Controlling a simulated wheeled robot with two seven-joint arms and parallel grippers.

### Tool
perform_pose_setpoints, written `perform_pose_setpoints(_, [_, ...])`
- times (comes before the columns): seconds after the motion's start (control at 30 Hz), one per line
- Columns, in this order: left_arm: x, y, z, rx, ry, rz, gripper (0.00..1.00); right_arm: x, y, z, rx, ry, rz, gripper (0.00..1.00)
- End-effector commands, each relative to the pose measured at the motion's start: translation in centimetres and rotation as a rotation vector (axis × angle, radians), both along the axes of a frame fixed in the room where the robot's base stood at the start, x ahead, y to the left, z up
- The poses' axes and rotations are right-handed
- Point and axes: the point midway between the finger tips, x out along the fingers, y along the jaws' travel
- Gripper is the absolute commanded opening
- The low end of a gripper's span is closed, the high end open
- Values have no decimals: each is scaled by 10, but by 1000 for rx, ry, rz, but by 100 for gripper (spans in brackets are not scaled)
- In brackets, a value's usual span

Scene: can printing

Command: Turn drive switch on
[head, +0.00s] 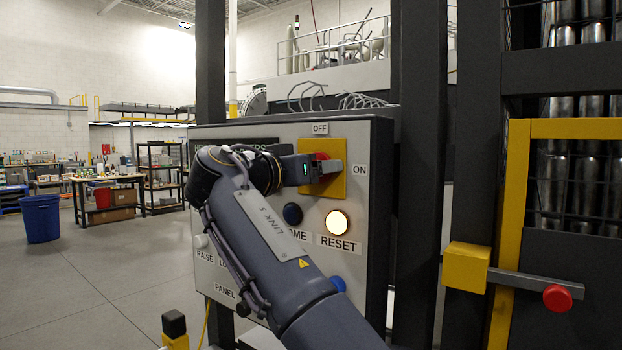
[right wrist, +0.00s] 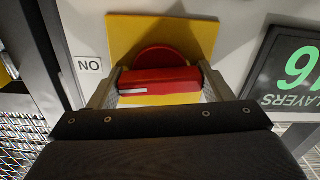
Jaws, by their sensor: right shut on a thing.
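The drive switch has a red handle (head: 322,156) on a yellow plate (head: 334,189) on the grey control panel. An OFF label (head: 320,129) is above it and an ON label (head: 361,170) to its right. My right gripper (head: 330,169) is at the switch and covers most of the handle. In the right wrist view the gripper (right wrist: 160,84) is shut on the red handle (right wrist: 172,80), one finger at each end. There the handle lies level, and its white mark is at the end towards the upside-down ON label (right wrist: 90,66). My left gripper is not in view.
My right forearm covers the panel's lower middle. A dark post stands right of the panel, then a yellow-framed gate (head: 514,190) with a red knob (head: 557,298). Open floor lies left.

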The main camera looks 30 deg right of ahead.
Motion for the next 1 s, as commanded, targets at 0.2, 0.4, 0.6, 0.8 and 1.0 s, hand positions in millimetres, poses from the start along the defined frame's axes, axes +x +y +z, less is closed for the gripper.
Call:
perform_pose_setpoints(0.2, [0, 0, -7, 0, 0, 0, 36, 0, 0, 0, 38, -96, 0, 50])
perform_pose_setpoints(0.4, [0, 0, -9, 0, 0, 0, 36, 0, 0, 0, 56, -137, 0, 50])
perform_pose_setpoints(0.6, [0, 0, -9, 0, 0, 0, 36, 0, 0, 1, 60, -148, 0, 50])
perform_pose_setpoints(0.8, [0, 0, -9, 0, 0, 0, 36, 0, 0, 1, 61, -149, 0, 50])
perform_pose_setpoints(1.0, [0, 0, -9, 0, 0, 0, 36, 0, 0, 1, 60, -148, 0, 88])
